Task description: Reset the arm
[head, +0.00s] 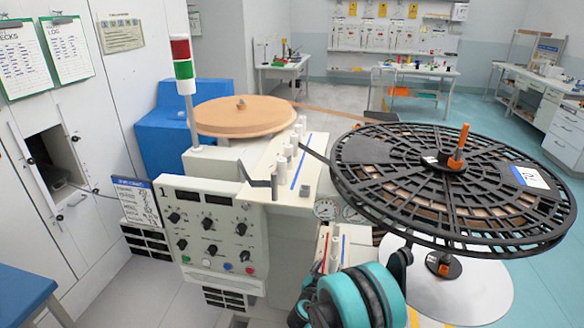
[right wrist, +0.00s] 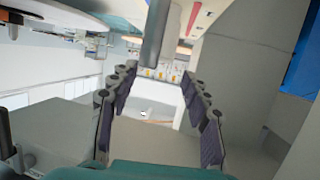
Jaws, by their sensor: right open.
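Station 1 is a rewind machine with a control panel (head: 210,228) and a light top deck. A dark grey arm (head: 258,182) with an upturned end sticks out at the deck's front edge. A second dark bar reaches from the rollers toward the large black reel (head: 450,185). I cannot tell which is the task's arm. My right gripper (head: 399,264) is low, beneath the reel's near edge, partly hidden by my teal wrist. In the right wrist view my right gripper (right wrist: 160,95) is open, with a grey cylinder (right wrist: 157,35) beyond its fingers. My left gripper is out of view.
An orange-brown roll (head: 243,117) lies flat on the machine's far side, beside a blue box (head: 160,140) and a signal lamp (head: 184,65). A pale disc (head: 460,295) is below the reel. Worktables stand at the back, with free floor before them.

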